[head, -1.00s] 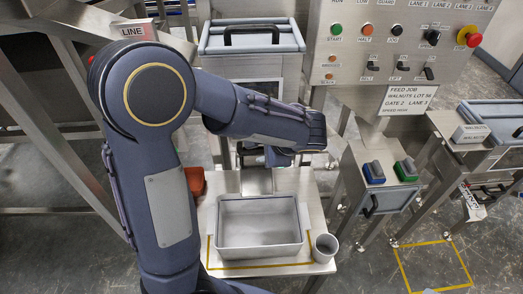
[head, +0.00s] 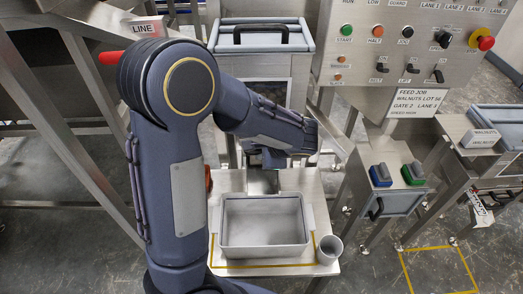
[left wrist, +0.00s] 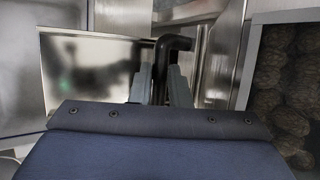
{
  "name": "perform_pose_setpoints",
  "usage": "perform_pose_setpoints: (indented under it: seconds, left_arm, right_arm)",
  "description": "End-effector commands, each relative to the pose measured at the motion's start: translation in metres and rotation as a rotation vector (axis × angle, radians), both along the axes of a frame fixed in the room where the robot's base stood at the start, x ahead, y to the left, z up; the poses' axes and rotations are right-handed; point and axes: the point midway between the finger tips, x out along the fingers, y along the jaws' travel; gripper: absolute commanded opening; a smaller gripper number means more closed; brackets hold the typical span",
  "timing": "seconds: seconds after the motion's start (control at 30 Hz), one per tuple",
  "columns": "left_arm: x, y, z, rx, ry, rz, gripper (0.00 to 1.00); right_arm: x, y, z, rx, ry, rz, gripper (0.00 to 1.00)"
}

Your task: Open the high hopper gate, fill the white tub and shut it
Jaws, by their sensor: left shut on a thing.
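The white tub (head: 230,240) stands upright on the steel stand below the high hopper (head: 262,62); the part of its inside that shows looks empty. My left gripper (head: 268,158) is in front of the hopper's lower part, above and behind the tub. In the left wrist view its fingers (left wrist: 162,88) are shut on a black bent handle (left wrist: 176,43) beside a shiny steel plate (left wrist: 90,65). My forearm hides much of the hopper front, so how far the gate is open cannot be told. My right gripper is not in view.
Walnuts (left wrist: 285,85) show behind a window at the right of the wrist view. A small grey cup (head: 328,248) stands right of the tub. A control panel (head: 405,50) and a box with blue and green switches (head: 395,175) stand to the right. Steel beams (head: 85,120) are at left.

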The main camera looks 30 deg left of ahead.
Motion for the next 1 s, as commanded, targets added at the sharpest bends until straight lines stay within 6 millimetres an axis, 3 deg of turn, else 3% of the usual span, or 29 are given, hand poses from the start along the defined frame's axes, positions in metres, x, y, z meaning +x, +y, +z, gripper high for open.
perform_pose_setpoints:
  seconds: [0.23,0.57,0.87,0.9,1.0]
  left_arm:
    - [-0.002,-0.002,-0.001,-0.001,-0.001,-0.001,0.00]
    - [-0.046,-0.029,-0.001,-0.001,0.000,-0.004,0.00]
    - [-0.048,-0.030,0.001,0.000,-0.001,-0.001,0.00]
    - [-0.048,-0.030,0.001,0.000,-0.001,-0.001,0.19]
    - [-0.048,-0.030,0.000,0.000,-0.001,-0.001,0.32]
  right_arm:
    - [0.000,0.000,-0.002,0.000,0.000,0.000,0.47]
    - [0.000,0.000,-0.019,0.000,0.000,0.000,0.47]
    - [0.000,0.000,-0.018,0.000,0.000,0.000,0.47]
    - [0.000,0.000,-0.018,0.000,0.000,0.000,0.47]
    - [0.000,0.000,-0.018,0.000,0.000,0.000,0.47]
